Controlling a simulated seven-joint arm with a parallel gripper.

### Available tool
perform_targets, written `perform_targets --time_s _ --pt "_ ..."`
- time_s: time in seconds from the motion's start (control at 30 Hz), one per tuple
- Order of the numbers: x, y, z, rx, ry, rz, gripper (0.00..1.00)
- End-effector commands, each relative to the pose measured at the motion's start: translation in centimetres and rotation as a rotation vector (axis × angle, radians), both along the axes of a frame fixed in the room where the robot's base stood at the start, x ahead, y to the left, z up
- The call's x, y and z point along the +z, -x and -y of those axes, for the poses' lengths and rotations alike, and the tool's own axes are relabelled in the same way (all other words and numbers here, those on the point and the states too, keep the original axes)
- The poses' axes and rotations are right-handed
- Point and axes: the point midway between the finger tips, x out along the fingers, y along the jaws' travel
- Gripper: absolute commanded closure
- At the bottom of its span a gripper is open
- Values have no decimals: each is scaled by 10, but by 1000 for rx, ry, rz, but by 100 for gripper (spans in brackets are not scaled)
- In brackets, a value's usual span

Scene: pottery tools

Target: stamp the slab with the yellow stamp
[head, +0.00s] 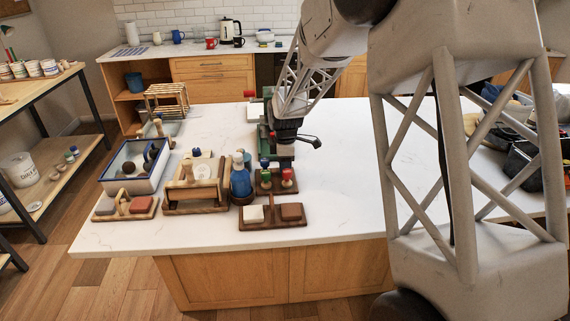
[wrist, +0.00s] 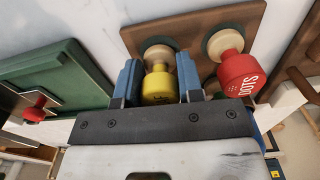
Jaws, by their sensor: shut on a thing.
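The yellow stamp (wrist: 158,88) is between the two blue fingers of my gripper (wrist: 158,74) in the wrist view. My gripper is shut on it. The stamp's pale wooden part lies over a dark round spot of the brown wooden stamp rack (wrist: 188,24); I cannot tell whether it still touches the rack. In the head view my gripper (head: 286,150) is low over the back of the stamp rack (head: 277,187), and the yellow stamp is hidden. A red stamp (wrist: 240,74) with white letters stands right beside it. I cannot make out the slab for certain.
A green device (wrist: 52,82) with a red knob lies left of the rack. The white counter (head: 345,195) is clear to the right.

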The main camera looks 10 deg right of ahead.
Motion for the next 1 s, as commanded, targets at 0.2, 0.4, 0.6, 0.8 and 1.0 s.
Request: perform_targets --time_s 0.2,0.4,0.6,0.8,1.0 --pt "-2 0 0 0 0 0 89" --pt "-4 0 0 0 0 0 89" --pt "-5 0 0 0 0 1 58" --pt "-6 0 0 0 0 0 36" --pt "-5 0 0 0 0 0 36"
